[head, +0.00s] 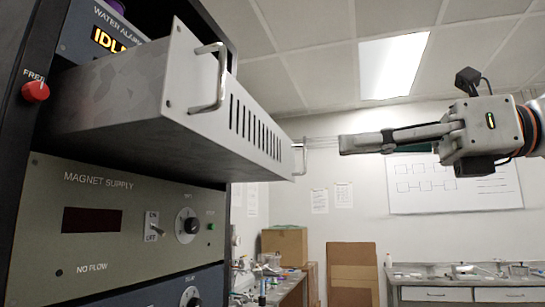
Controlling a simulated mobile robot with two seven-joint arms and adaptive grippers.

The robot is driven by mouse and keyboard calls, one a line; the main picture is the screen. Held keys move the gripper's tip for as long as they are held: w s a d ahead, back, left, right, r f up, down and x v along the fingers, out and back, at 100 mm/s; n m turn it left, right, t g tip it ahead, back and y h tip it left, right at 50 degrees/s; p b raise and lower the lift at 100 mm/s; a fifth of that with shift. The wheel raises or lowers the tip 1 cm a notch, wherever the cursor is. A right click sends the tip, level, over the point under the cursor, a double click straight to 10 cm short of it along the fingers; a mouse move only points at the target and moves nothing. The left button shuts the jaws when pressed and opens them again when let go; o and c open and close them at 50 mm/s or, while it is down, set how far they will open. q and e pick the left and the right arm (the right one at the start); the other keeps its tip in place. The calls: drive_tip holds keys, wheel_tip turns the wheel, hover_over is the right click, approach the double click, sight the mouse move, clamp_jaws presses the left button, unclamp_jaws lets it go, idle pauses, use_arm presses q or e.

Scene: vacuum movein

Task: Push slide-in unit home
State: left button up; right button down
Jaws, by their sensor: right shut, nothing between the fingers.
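The slide-in unit (130,98) is a grey metal box that sticks well out of the rack on the left. Its front panel (235,118) has a row of vertical slots and a handle at each end, the near handle (211,78) and the far handle (300,157). My right gripper (345,145) is shut and empty. It comes in from the right, its fingertips pointing left toward the far handle. They look close to it in the picture, but I cannot tell whether they touch. My left gripper is not in view.
Below the unit is the magnet supply panel (120,225) with a dark display, switch and knob. A red knob (35,91) is on the rack's left side. Cardboard boxes (352,265), a lab bench (465,283) and a whiteboard (440,183) stand farther back.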

sight(241, 152)
drive_tip(key=x, duration=1.4)
